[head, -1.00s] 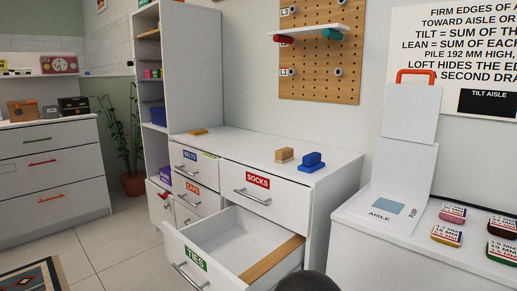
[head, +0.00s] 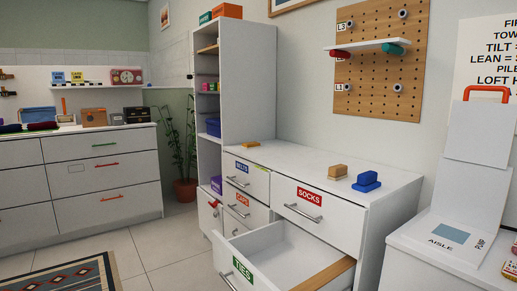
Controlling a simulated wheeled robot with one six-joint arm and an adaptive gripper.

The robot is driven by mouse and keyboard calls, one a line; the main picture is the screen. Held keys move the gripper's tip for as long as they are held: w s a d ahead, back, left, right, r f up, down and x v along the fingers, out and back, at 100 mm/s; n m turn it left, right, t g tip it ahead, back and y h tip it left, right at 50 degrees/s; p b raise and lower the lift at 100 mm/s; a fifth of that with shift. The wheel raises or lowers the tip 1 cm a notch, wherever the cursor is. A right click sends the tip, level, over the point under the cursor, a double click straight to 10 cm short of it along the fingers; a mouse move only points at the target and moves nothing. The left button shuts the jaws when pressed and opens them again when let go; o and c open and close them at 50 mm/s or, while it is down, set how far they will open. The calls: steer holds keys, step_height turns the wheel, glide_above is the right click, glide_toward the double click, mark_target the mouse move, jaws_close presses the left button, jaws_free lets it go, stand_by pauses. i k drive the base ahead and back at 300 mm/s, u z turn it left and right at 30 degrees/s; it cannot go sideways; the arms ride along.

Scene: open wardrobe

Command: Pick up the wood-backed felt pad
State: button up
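A tan, wood-coloured block with a raised grip (head: 337,172) sits on the white dresser top (head: 290,158); it looks like the wood-backed felt pad, though its underside is hidden. A blue block of similar shape (head: 366,182) sits just to its right, close beside it. A flat orange-yellow piece (head: 252,144) lies farther back on the same top, at the left. My gripper is not in view.
The TIES drawer (head: 242,272) stands open in front, with a wooden strip (head: 325,274) inside. The SOCKS drawer (head: 310,204) is shut. A pegboard (head: 380,60) hangs behind. A white cabinet (head: 430,256) stands at right. Open floor (head: 150,240) lies left.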

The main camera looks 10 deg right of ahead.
mark_target(338, 172)
steer(key=z, duration=0.1)
steer(key=i, duration=1.05)
steer(key=z, duration=0.85)
